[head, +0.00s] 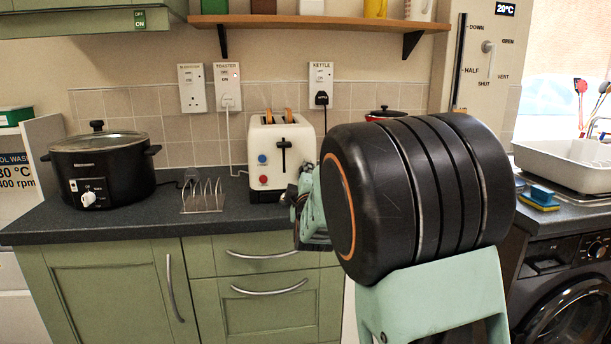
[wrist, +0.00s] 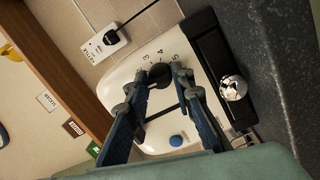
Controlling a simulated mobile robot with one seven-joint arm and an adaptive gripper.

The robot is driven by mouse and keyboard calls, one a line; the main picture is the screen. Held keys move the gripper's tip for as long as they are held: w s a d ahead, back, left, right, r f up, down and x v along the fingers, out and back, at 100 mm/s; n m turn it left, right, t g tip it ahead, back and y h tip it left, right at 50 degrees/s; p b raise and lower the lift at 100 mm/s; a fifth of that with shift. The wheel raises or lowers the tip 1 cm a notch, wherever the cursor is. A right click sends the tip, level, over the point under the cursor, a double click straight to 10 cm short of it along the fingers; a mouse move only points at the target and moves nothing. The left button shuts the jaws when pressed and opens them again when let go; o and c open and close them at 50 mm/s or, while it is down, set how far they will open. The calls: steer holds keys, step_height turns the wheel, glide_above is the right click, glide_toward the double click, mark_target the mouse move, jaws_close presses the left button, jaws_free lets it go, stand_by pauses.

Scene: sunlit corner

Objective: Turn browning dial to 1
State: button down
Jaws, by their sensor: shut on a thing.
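The white toaster (head: 266,149) stands on the dark worktop with two slices of bread in its top slots. A blue button, a red button and a black lever show on its front. The dark browning dial (wrist: 158,76) shows in the wrist view, with printed numbers around it, some covered by the fingers. My gripper (wrist: 157,82) is shut on the dial, one finger on each side. In the head view my gripper (head: 297,198) is at the toaster's lower right, and hides the dial. I cannot read where the dial points.
A toast rack (head: 203,196) and a black slow cooker (head: 100,165) stand left of the toaster. The kettle socket (wrist: 108,42) is on the wall. A shiny round thing (wrist: 233,88) is near the toaster's base. A shelf (head: 310,22) runs above.

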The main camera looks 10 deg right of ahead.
steer(key=shift+f+n, duration=0.1)
steer(key=shift+n, duration=0.6)
steer(key=c, duration=1.7)
jaws_free()
steer(key=s, duration=0.4)
steer(key=s+a, duration=0.1)
steer(key=s, duration=0.7)
steer(key=shift+a+f, duration=0.15)
steer(key=shift+f, duration=0.1)
